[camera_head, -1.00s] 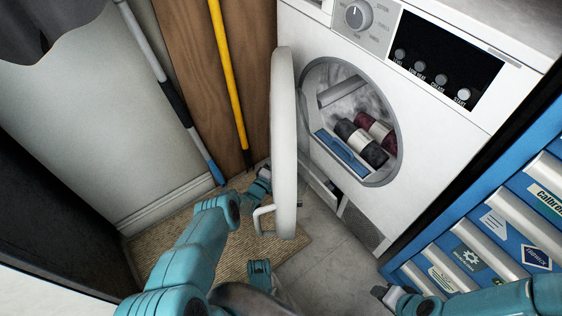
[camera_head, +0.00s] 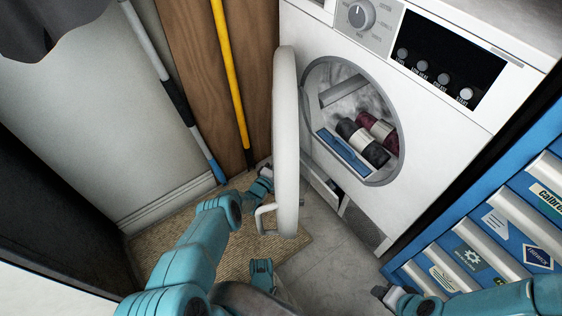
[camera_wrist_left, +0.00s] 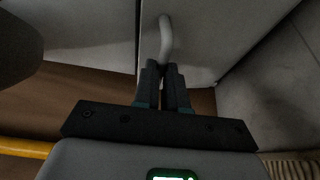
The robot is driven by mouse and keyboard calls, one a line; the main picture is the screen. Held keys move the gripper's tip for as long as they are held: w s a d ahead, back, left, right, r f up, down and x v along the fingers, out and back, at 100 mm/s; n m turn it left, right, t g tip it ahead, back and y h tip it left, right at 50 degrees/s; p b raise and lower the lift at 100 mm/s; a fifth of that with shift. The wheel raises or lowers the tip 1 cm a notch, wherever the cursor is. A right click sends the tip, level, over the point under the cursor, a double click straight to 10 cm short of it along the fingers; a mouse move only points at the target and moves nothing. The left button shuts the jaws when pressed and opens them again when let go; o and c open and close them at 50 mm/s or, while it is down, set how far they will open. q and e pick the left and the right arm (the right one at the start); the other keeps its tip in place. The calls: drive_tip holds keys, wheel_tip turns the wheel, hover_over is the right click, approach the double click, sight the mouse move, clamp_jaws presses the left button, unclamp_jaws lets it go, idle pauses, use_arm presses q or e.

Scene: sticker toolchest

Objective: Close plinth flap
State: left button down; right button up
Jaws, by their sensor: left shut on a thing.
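The plinth flap (camera_head: 323,186) is low on the front of the white machine, below its round opening. It stands partly open, with a dark gap beside it, and the open round door hides part of it in the head view. In the left wrist view a pale panel (camera_wrist_left: 215,35) carries a curved grey handle (camera_wrist_left: 166,35). My left gripper (camera_wrist_left: 164,80) is shut on this handle. In the head view its hand shows left of the round door, fingertips hidden. My right gripper (camera_head: 383,293) is at lower right, away from the flap; its jaws are unclear.
The round door (camera_head: 286,140) stands open above my left forearm, its loop handle (camera_head: 266,218) close to the arm. A blue drawer chest (camera_head: 480,240) is at right. A yellow pole (camera_head: 231,80) leans on the wooden panel.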

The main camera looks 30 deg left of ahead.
idle(0.8)
use_arm(q)
drive_tip(key=w, duration=0.1)
drive_tip(key=w+d+r, duration=0.1)
drive_tip(key=w+r, duration=0.1)
drive_tip(key=shift+w+d, duration=0.1)
drive_tip(key=shift+d, duration=0.15)
use_arm(e)
drive_tip(key=shift+w+d, duration=0.15)
drive_tip(key=shift+w, duration=0.2)
use_arm(q)
drive_tip(key=c, duration=1.2)
unclamp_jaws()
drive_tip(key=shift+a+f, duration=0.1)
drive_tip(key=shift+s, duration=0.2)
use_arm(e)
drive_tip(key=shift+r, duration=0.1)
